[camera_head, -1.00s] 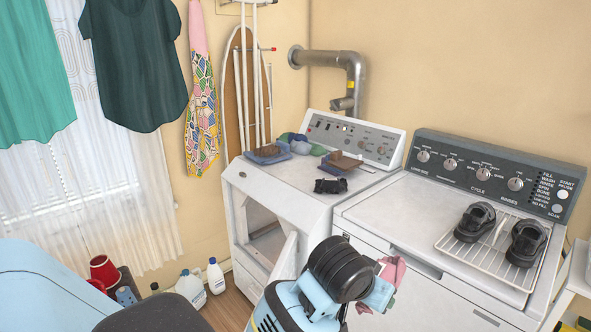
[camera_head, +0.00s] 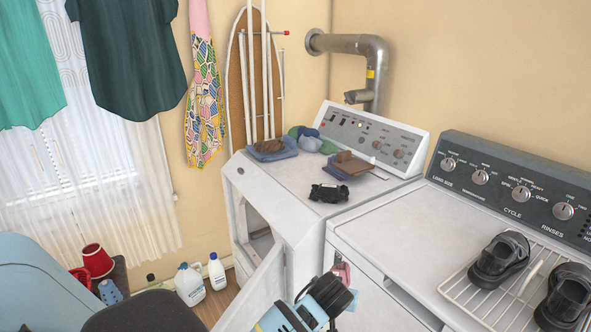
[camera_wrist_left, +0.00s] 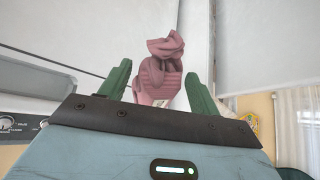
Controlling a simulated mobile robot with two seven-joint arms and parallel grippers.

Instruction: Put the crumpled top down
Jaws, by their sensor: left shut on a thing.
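The crumpled top (camera_wrist_left: 165,65) is a pink bunched cloth. In the left wrist view it sits between the two green fingers of my left gripper (camera_wrist_left: 157,72), which is shut on it. In the head view a bit of the pink top (camera_head: 342,271) shows just beyond my dark wrist, in front of the right-hand machine near its upper front. The rest of the top and the fingertips are largely hidden there. My right gripper is in neither view.
The left machine (camera_head: 290,185) has an open front door and folded cloths (camera_head: 272,150) on top, with a black item (camera_head: 328,193). The right machine (camera_head: 400,236) has a bare left top and a rack with black shoes (camera_head: 498,258). Bottles (camera_head: 190,284) stand on the floor.

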